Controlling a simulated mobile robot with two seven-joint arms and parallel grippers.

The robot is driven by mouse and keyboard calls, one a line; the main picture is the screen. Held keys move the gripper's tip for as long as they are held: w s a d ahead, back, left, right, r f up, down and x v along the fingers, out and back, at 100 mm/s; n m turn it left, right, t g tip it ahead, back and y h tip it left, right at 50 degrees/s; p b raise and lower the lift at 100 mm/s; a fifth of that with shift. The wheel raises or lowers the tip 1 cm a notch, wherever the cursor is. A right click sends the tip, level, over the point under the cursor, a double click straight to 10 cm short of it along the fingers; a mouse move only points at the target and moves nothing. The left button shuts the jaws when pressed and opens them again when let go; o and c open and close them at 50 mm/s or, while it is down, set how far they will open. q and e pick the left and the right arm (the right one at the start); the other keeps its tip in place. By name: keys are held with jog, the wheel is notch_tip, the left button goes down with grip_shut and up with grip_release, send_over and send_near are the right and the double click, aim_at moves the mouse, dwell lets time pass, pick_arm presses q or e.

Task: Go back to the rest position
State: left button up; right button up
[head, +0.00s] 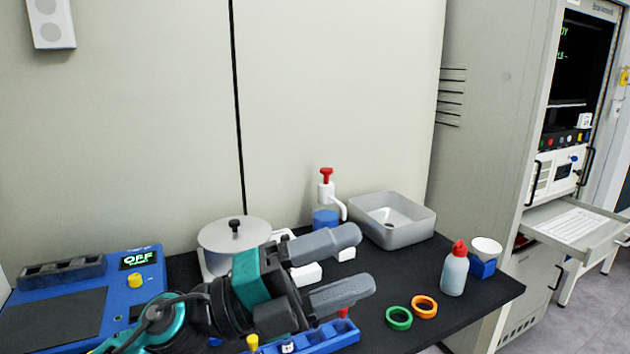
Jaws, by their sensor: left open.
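My left gripper (352,268) comes in from the lower left over the black bench. Its two grey fingers are spread apart and point right, with nothing between them. My right gripper is not in the view.
A blue device (150,262) reading OFF stands at left. A grey basin (425,226), a green ring (399,318), an orange ring (424,306), a red-capped bottle (455,272) and a white cup in a blue holder (484,266) are on the right. A cabinet (500,90) rises beyond.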

pick_arm(q)
jog(key=w+a+f+n+t+y, duration=0.35)
jog(key=a+n+t+y, duration=0.4)
jog(key=n, duration=0.55)
jog(key=w+a+f+n+t+y, duration=0.35)
jog(key=a+n+t+y, duration=0.4)
jog(key=n, duration=0.45)
jog(key=s+a+f+n+g+y, duration=0.4)
jog(key=a+f+n+y, duration=0.1)
jog(key=f, duration=0.5)
jog(key=s+a+f+n+g, duration=0.1)
jog(key=s+a+f+g, duration=0.1)
jog(key=s+f+g, duration=0.55)
jog(key=s+a+f+n+g, duration=0.15)
jog(key=s+f+g, duration=0.25)
jog(key=s+f, duration=0.65)
jog(key=w+d+f+t+h+b, duration=0.1)
jog(key=w+d+f+t+b, duration=0.1)
jog(key=w+f+t, duration=0.3)
notch_tip(320, 180, down, 3)
jog(key=shift+w+d+r+t, duration=0.2)
jog(key=shift+d+t, duration=0.3)
jog(key=shift+t, duration=0.65)
